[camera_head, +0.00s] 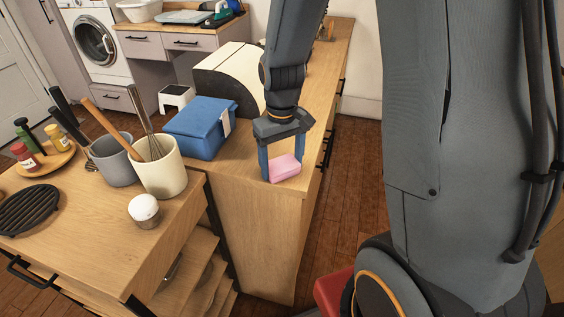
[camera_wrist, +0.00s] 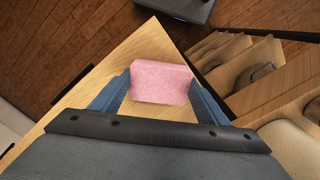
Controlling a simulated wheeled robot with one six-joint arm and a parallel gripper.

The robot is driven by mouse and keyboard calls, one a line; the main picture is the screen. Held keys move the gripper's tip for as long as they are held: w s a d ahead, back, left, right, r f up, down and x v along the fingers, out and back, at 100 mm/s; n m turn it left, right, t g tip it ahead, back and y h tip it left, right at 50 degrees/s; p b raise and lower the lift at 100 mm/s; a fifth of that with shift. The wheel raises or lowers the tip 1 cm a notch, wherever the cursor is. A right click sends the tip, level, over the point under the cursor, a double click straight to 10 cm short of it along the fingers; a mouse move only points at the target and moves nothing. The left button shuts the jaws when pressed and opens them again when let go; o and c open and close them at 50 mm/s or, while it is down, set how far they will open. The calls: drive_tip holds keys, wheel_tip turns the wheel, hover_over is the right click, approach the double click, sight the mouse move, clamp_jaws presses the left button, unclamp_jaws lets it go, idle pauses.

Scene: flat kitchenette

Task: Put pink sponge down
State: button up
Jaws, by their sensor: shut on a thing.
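The pink sponge (camera_head: 284,168) is a small pink block between the blue fingers of my gripper (camera_head: 283,167), at the near end of the wooden counter (camera_head: 240,180). In the wrist view the sponge (camera_wrist: 162,82) sits between the two blue fingertips of my gripper (camera_wrist: 160,92), with wooden counter surface below it. The gripper is shut on the sponge from both sides. The sponge is at or just above the counter top; I cannot tell whether its underside touches the wood.
A blue box (camera_head: 200,127) stands on the counter left of my gripper. A cream pot with a whisk (camera_head: 158,168), a grey pot (camera_head: 114,160) and a white-topped jar (camera_head: 144,211) stand on the left unit. The counter's end and right edge are close to the sponge.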

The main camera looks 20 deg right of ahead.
drive_tip(key=o, duration=1.1)
